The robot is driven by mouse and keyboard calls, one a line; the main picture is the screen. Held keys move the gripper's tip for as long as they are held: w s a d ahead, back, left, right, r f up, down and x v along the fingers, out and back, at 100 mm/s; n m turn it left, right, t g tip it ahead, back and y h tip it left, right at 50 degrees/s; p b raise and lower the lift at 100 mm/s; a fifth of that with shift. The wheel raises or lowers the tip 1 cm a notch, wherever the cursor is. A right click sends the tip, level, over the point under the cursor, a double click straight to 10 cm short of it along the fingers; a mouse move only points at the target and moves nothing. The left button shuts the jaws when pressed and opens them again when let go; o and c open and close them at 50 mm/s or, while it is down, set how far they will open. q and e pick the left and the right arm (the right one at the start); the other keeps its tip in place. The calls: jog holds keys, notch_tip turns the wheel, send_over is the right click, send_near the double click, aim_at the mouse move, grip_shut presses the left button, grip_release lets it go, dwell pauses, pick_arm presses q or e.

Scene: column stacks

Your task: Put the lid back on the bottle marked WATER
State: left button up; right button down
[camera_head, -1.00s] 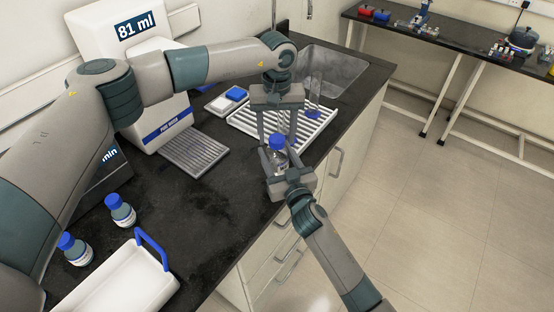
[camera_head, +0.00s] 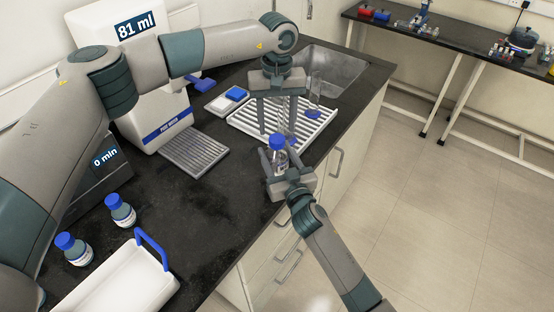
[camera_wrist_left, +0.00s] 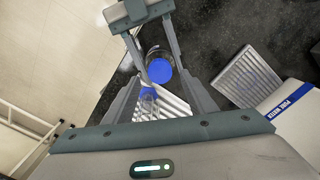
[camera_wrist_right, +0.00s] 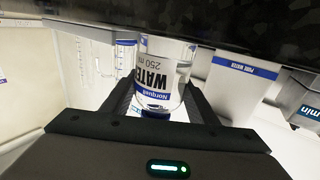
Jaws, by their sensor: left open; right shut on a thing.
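The bottle marked WATER (camera_wrist_right: 160,85) is clear glass with a white and blue label, and the label reads in the right wrist view. My right gripper (camera_head: 281,170) is shut on this bottle and holds it upright by the bench's front edge. The blue lid (camera_head: 277,142) sits on top of the bottle; it also shows from above in the left wrist view (camera_wrist_left: 159,70). I cannot tell how tightly it sits. My left gripper (camera_head: 277,128) is open and empty just above the lid, pointing down, its fingers apart.
A white drying rack (camera_head: 243,124) with glassware stands behind the bottle, before the sink (camera_head: 335,75). Two blue-capped bottles (camera_head: 121,210) (camera_head: 74,248) and a white tray (camera_head: 120,280) with a blue handle are at lower left. The pure-water dispenser (camera_head: 160,125) reads 81 ml. The middle bench is clear.

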aim_at(277, 138)
pick_arm(q)
jog(key=n, duration=0.6)
jog(key=shift+r, duration=0.35)
jog(key=n, duration=0.5)
jog(key=r+n, duration=0.1)
jog(key=n, duration=0.8)
jog(key=shift+r+n, duration=0.3)
jog(key=shift+r, duration=0.1)
jog(key=n, duration=0.6)
jog(key=shift+r+n, duration=0.3)
jog(key=shift+r, duration=0.1)
jog(key=shift+f, duration=4)
jog(key=c, duration=1.1)
jog(key=shift+o, duration=0.2)
